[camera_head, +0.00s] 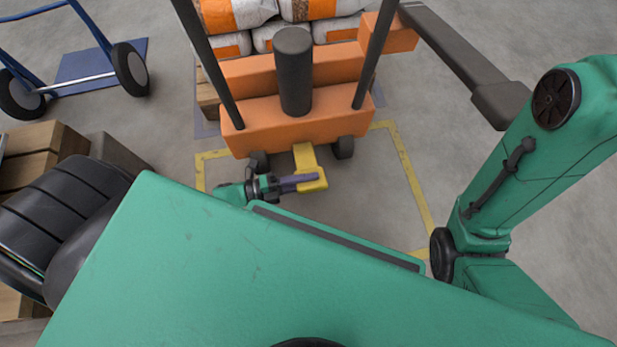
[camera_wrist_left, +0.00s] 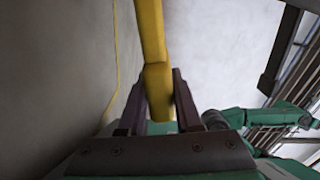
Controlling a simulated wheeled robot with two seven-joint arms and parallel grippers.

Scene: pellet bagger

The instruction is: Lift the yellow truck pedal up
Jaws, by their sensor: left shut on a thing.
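The yellow pedal (camera_head: 306,160) sticks out from the low back of the orange pallet truck (camera_head: 290,120), between its two dark wheels. My left gripper (camera_head: 312,184) is at the pedal's near end, its purple-grey fingers reaching it from the left. In the left wrist view the yellow pedal (camera_wrist_left: 155,60) runs down between the two fingers of my left gripper (camera_wrist_left: 158,105), and the fingers are shut on its end. My right arm stands at the right of the head view, but its gripper is out of the picture.
White and orange bags (camera_head: 240,14) lie stacked behind the truck's mast. A yellow floor line (camera_head: 408,178) frames the truck. A blue hand cart (camera_head: 100,65) stands at the upper left, and wooden boxes (camera_head: 40,145) at the left. Floor right of the truck is clear.

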